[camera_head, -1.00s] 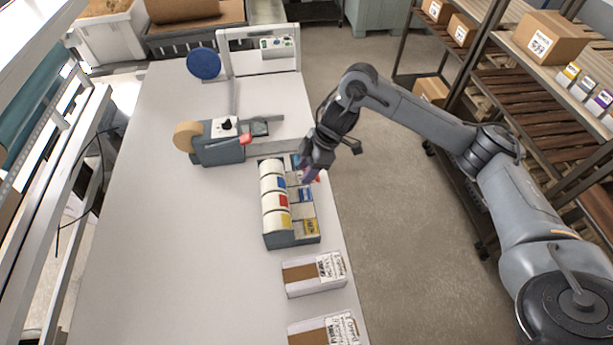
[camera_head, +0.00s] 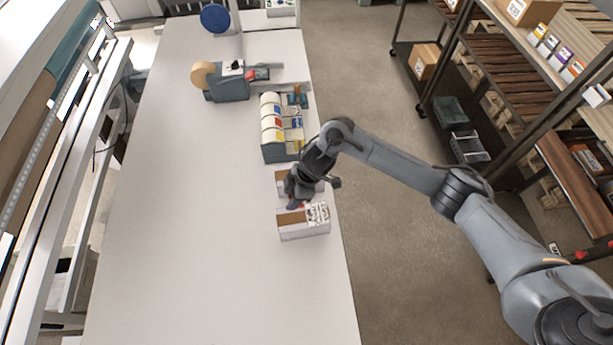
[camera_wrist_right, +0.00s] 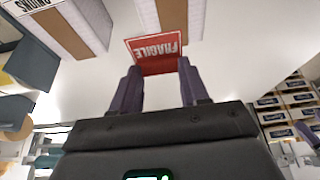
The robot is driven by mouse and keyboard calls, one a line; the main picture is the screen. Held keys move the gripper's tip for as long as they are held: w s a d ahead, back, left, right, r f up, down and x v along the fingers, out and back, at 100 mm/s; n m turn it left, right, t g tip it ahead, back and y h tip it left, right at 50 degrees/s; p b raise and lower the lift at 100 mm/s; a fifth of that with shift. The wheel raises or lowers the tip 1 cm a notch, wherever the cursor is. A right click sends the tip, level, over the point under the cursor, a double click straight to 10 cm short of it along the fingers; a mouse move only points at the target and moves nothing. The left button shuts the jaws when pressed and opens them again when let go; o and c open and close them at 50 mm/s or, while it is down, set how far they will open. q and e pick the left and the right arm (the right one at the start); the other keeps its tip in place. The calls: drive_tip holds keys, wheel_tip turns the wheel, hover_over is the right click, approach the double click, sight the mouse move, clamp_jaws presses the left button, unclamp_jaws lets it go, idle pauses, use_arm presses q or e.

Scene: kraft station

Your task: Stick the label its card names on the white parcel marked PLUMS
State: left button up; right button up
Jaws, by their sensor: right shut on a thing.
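Two white parcels with brown tops stand on the table. The nearer parcel (camera_head: 304,229) is just beyond the label; in the wrist view it (camera_wrist_right: 195,18) lies behind the label, apparently apart. The farther parcel (camera_head: 281,183) is partly hidden by the gripper. Its upside-down print (camera_wrist_right: 30,5) is cut off; I cannot read PLUMS surely on either.
The label dispenser (camera_head: 280,151), with several coloured rolls and cards, stands behind the parcels. A tape dispenser (camera_head: 230,88) is farther back. The table (camera_head: 200,230) is clear at left and in front. Shelves (camera_head: 480,80) stand at the right across the floor.

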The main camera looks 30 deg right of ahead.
sight(284, 220)
drive_tip(key=a, duration=0.1)
drive_tip(key=s+a, duration=0.1)
drive_tip(key=a, duration=0.1)
drive_tip(key=shift+s+f, duration=0.35)
use_arm(q)
wheel_tip(284, 220, down, 5)
drive_tip(key=b, duration=0.6)
drive_tip(key=shift+w+f, duration=0.1)
drive_tip(key=shift+f, duration=0.1)
use_arm(e)
wheel_tip(284, 220, down, 5)
drive_tip(key=shift+f, duration=0.15)
use_arm(q)
drive_tip(key=shift+d, duration=0.2)
drive_tip(key=shift+r+p, duration=0.3)
drive_tip(key=shift+r, duration=0.05)
drive_tip(key=shift+a, duration=0.15)
drive_tip(key=shift+f, duration=0.15)
use_arm(e)
drive_tip(key=shift+f, duration=0.4)
idle(0.3)
